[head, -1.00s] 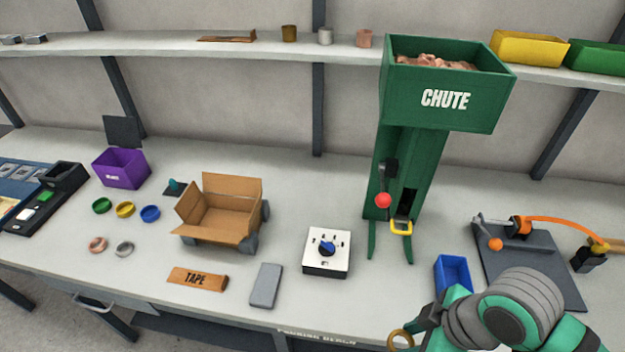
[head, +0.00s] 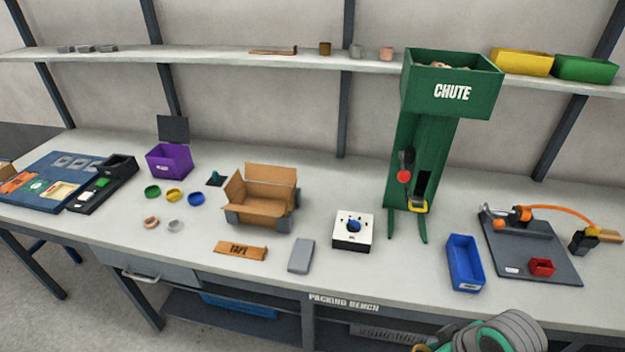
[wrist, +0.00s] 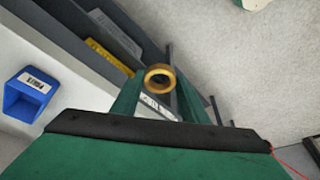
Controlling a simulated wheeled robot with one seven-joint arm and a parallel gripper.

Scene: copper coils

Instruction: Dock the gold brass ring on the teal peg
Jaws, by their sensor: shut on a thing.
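The gold brass ring (wrist: 148,78) is gripped between the fingertips of my gripper (wrist: 160,92) in the wrist view, over the bench's side and the floor. In the head view only a sliver of gold shows at the bottom edge beside my arm, and the fingers are mostly cut off. The teal peg (head: 214,176) stands upright on a small dark base at the back left of the bench, behind the coloured rings and left of the cardboard box. No ring shows on it. My gripper is far from it, at the front right.
The green chute (head: 420,160) rises at centre right. A blue bin (head: 466,265) stands near the front edge.

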